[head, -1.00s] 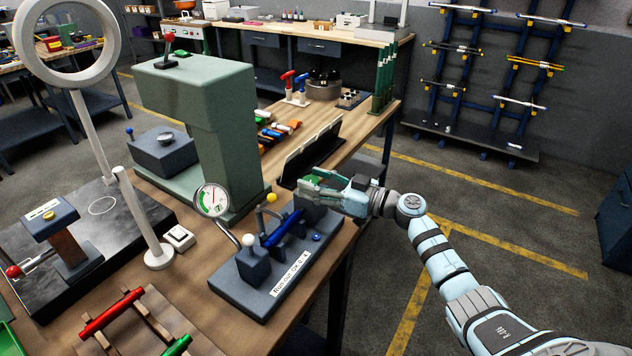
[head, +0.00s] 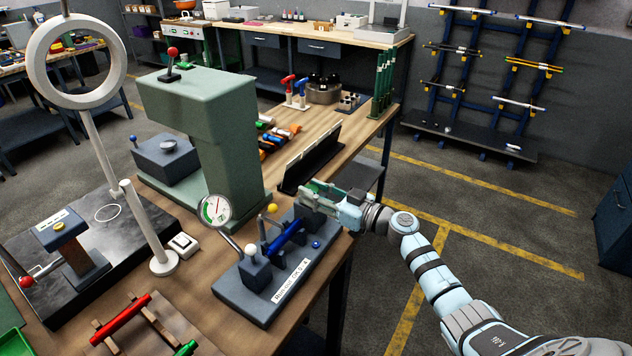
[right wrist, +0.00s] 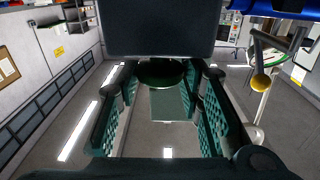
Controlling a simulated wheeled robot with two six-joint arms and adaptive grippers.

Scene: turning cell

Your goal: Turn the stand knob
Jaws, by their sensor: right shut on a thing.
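The runout stand (head: 240,290) is a dark grey base with upright blocks, a blue bar (head: 286,238), a white ball (head: 250,249), a yellow ball (head: 272,208) and a dial gauge (head: 216,210). My right gripper (head: 308,196) is at the stand's right end block, with its arm coming from the right. In the right wrist view the gripper (right wrist: 160,90) has its fingers on both sides of a dark round knob (right wrist: 160,74) below the grey block (right wrist: 160,28), shut on it. In the head view the fingers hide the knob. My left gripper is out of view.
A green press (head: 205,110) stands behind the stand. A dark rack (head: 310,160) lies close behind my right gripper. A ring on a post (head: 100,135) and red and green rods are at the left. Open floor lies right of the bench.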

